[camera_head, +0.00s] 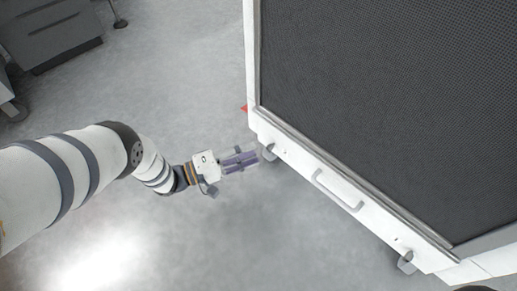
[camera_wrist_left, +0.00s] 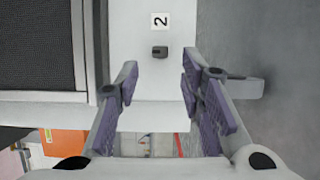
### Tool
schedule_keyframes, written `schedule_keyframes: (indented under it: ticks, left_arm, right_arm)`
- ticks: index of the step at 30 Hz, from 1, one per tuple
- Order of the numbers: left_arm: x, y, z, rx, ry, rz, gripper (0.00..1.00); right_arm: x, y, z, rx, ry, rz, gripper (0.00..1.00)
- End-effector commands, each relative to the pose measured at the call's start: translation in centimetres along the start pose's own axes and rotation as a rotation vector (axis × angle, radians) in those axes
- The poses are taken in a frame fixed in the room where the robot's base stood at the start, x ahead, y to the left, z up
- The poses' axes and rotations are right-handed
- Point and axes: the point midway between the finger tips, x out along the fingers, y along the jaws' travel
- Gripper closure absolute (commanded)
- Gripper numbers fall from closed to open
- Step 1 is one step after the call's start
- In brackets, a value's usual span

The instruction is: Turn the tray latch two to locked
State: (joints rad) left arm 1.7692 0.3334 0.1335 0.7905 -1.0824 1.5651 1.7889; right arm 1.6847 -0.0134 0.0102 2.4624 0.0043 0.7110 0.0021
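The tray latch two is a small dark knob (camera_wrist_left: 160,52) on a white panel, directly below a label with the number 2 (camera_wrist_left: 160,20) in the left wrist view. My left gripper (camera_wrist_left: 160,84) is open and empty, with its purple-padded fingers to either side of the picture's middle and the latch showing just beyond the gap between the tips. The fingers do not touch the latch. In the head view the left gripper (camera_head: 257,157) is close to the near left corner of the white washer (camera_head: 300,160). The latch is too small to make out surely there.
A grey cabinet (camera_head: 50,35) stands at the far left. The floor left of the washer is largely clear.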

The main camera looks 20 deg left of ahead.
Motion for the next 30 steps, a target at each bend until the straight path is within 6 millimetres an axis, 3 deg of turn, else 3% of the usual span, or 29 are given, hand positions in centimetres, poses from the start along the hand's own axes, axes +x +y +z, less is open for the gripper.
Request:
schedule_keyframes:
  ticks: [6,10,26,28,30]
  left_arm:
    - [-5.8,-0.1,0.0,-0.001,0.002,-0.003,0.65]
    - [-7.8,-0.1,0.1,-0.001,0.000,-0.003,0.65]
    - [-8.4,0.0,0.1,-0.002,-0.001,-0.001,0.65]
    - [-8.6,0.8,0.3,-0.002,-0.001,-0.002,0.65]
    - [-8.6,3.4,0.3,0.005,-0.001,0.005,0.65]
  right_arm:
    - [0.0,0.0,0.0,0.000,0.000,0.000,1.00]
    - [0.0,0.0,0.0,0.000,0.000,0.000,1.00]
    - [0.0,0.0,0.1,0.000,-0.001,0.000,1.00]
    - [-0.5,0.0,0.8,0.002,0.001,0.000,1.00]
    - [-1.6,0.1,2.1,0.007,0.016,0.000,1.00]
